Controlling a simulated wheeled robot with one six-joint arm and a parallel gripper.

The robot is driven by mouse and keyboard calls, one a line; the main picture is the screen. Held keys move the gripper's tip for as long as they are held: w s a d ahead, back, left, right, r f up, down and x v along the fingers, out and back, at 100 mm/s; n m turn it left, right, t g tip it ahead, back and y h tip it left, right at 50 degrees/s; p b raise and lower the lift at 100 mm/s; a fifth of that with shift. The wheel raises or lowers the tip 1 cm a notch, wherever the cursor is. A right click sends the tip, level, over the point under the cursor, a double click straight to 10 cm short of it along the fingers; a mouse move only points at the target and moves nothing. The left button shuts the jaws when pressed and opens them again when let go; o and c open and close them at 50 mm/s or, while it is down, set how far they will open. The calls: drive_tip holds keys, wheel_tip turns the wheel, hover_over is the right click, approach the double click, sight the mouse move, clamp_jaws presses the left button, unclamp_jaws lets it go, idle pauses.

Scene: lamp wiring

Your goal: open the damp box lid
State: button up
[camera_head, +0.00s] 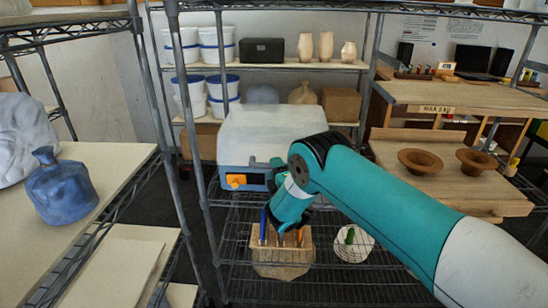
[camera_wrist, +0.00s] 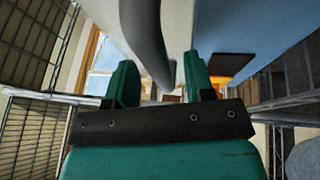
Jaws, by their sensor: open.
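The damp box (camera_head: 240,152) stands on the middle rack, with a pale lid (camera_head: 275,120) that looks closed, a blue lower body and an orange latch (camera_head: 236,181) on its front. My gripper (camera_wrist: 159,65) is open at the right part of the box's front. My arm hides part of that front in the head view. In the wrist view a grey bar (camera_wrist: 148,35) passes between the two teal fingers, with no clear contact. I cannot tell whether it is the lid's handle. The orange latch also shows right of the fingers in the wrist view (camera_wrist: 232,66).
A wooden tool holder (camera_head: 280,262) and a white round item (camera_head: 353,244) are on the wire shelf below. Rack posts (camera_head: 195,150) stand close on the left. A blue bag-like jar (camera_head: 62,190) is on the left table. Two brown bowls (camera_head: 420,161) sit on the right bench.

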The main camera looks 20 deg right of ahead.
drive_tip(key=shift+p+x, duration=0.35)
drive_tip(key=shift+x, duration=0.55)
drive_tip(key=shift+c, duration=0.3)
clamp_jaws()
drive_tip(key=shift+a+r, duration=0.1)
